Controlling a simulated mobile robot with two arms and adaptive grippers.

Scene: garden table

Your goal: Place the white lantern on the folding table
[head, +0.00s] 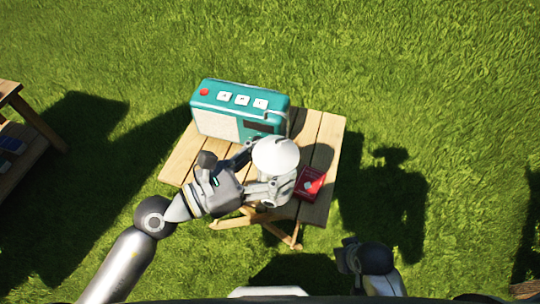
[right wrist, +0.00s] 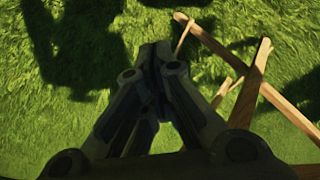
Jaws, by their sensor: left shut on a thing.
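The white lantern (head: 276,155) shows its round pale top in the head view, in front of the teal radio. My left gripper (head: 265,185) is shut on the lantern, reaching in from the left. The folding table (head: 329,135) is a slatted wooden table beneath them; the lantern appears over its top. The lantern's base is hidden, so I cannot tell whether it touches the table. My right gripper (head: 350,256) is low in the head view, off the table's front; in the right wrist view (right wrist: 155,52) its fingers are together and empty.
A teal radio (head: 265,107) stands at the table's back. A small red box (head: 310,183) lies at the right front, close to the lantern. Table legs (right wrist: 255,85) show in the right wrist view. A wooden shelf (head: 30,125) stands at the far left on the grass.

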